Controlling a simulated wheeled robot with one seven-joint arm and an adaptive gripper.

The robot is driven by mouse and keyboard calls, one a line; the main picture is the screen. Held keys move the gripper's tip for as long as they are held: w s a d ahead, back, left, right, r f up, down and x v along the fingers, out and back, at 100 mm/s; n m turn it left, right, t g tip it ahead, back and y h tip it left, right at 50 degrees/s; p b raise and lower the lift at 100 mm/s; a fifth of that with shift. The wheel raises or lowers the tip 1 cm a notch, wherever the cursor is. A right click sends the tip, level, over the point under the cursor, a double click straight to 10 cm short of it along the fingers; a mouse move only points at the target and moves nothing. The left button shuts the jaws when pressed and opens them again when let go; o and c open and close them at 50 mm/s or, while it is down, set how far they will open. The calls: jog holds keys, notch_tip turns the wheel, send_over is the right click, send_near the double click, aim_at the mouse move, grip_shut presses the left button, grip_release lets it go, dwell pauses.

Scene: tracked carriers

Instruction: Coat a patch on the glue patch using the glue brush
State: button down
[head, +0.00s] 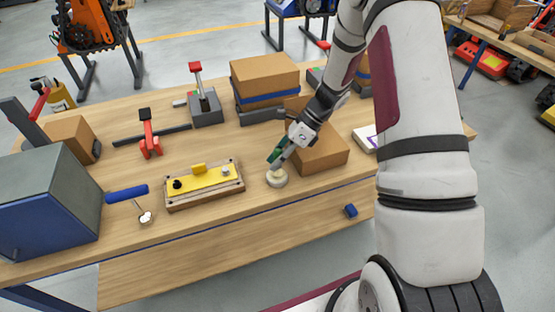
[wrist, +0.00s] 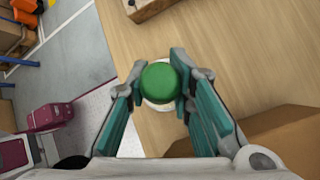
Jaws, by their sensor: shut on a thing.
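My gripper (head: 276,164) is shut on the green round-topped handle of what looks like the glue brush (wrist: 159,84). The handle sits between the two teal-padded fingers in the wrist view. A cream round pot or base (head: 277,180) stands on the table directly below the gripper; its edge shows under the green top in the wrist view (wrist: 156,106). The brush's lower end is hidden, so I cannot tell whether it is inside the cream piece. No surface is clearly identifiable as the glue patch.
A wooden board with a yellow plate (head: 205,181) lies left of the gripper. A blue-handled tool (head: 127,194) lies farther left, near a grey box (head: 45,205). A cardboard box (head: 320,154) stands close right of the gripper. The table's front edge is near.

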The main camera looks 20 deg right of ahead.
jog(key=shift+r+p, duration=1.25)
jog(key=shift+r, duration=2.2)
jog(key=w+a+r+m+t, duration=0.2)
jog(key=w+r+m+t, duration=0.2)
jog(key=r+m, duration=0.2)
notch_tip(320, 180, up, 10)
jog(key=m+t+h, duration=0.4)
jog(key=m+h, duration=0.2)
jog(key=m, duration=0.3)
send_over(278, 152)
jog(key=w, duration=0.5)
jog(key=s+d+f+n+g+h+p, duration=0.1)
jog(key=d+f, duration=0.2)
jog(key=d, duration=0.7)
jog(key=d+f+h, duration=0.2)
jog(key=d+f, duration=0.1)
jog(key=d, duration=0.6)
jog(key=f+b, duration=0.1)
jog(key=b, duration=0.1)
jog(key=f+b, duration=0.4)
jog(key=shift+d+f, duration=0.25)
jog(key=shift+d, duration=0.05)
jog(key=shift+s, duration=0.1)
